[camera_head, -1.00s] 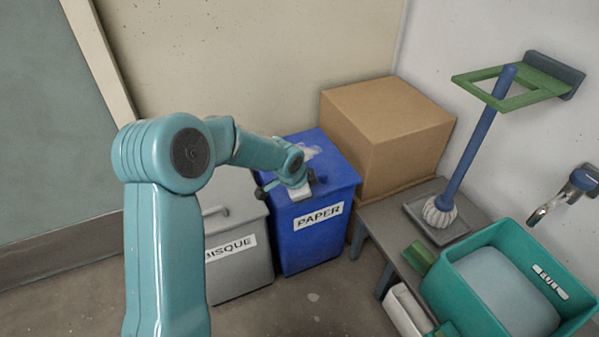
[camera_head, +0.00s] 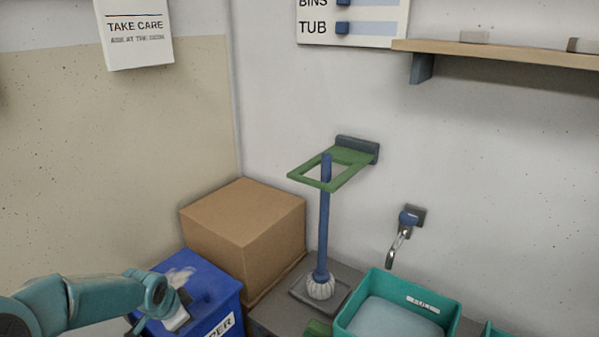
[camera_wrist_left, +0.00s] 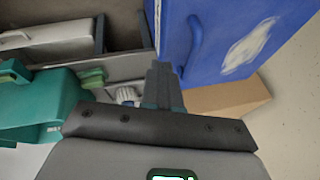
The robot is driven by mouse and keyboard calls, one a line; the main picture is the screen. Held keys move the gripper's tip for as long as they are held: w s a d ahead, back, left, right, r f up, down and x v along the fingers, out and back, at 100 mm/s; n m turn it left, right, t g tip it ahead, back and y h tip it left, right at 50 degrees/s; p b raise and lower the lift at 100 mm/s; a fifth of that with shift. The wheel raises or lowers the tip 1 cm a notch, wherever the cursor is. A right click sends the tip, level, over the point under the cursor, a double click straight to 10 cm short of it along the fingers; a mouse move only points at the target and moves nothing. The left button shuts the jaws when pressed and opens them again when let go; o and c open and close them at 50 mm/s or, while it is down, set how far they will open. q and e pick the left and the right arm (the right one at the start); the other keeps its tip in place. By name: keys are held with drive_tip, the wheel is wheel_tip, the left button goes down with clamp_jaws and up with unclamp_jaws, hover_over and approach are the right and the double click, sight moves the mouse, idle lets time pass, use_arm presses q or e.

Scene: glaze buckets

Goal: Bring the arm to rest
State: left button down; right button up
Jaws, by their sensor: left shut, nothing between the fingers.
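My left arm (camera_head: 85,300) comes in from the lower left in the head view. Its gripper (camera_head: 178,318) shows over the near part of the blue paper bin (camera_head: 222,296); I cannot tell how far it is from the lid. In the left wrist view the two fingers (camera_wrist_left: 163,84) are together with nothing between them, and the blue bin (camera_wrist_left: 205,60) is just beyond them, with its handle and a pale smear showing. My right gripper is in neither view.
A cardboard box (camera_head: 243,228) stands behind the bin. A mop (camera_head: 323,235) stands upright on a tray, its handle within a green wall bracket (camera_head: 345,165). A teal tub (camera_head: 440,315) is at the lower right, below a tap (camera_head: 403,235). A shelf (camera_head: 500,54) is higher up.

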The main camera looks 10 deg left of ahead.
use_arm(q)
drive_tip(key=s+d+f+n+g+h, duration=0.1)
drive_tip(key=s+d+f+n+h, duration=0.1)
drive_tip(key=s+d+f, duration=0.45)
drive_tip(key=s+d+f+n+g+h, duration=0.1)
drive_tip(key=s+d+f+n, duration=0.25)
drive_tip(key=d+f, duration=0.55)
drive_tip(key=s+d+f+n+g+h, duration=0.1)
drive_tip(key=s+d+f+n, duration=0.15)
drive_tip(key=s, duration=0.55)
drive_tip(key=s+d+f+n+g, duration=0.1)
drive_tip(key=s+d+f+n, duration=0.2)
drive_tip(key=s, duration=0.4)
wheel_tip(320, 180, up, 29)
drive_tip(key=d+m+p, duration=0.1)
drive_tip(key=p, duration=2.8)
drive_tip(key=shift+s+g, duration=0.25)
drive_tip(key=shift+g, duration=0.05)
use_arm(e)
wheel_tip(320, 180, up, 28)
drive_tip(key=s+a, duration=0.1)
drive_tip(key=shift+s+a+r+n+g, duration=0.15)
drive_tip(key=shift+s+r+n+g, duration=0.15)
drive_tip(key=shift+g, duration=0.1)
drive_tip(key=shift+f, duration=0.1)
use_arm(q)
drive_tip(key=shift+a+r, duration=0.1)
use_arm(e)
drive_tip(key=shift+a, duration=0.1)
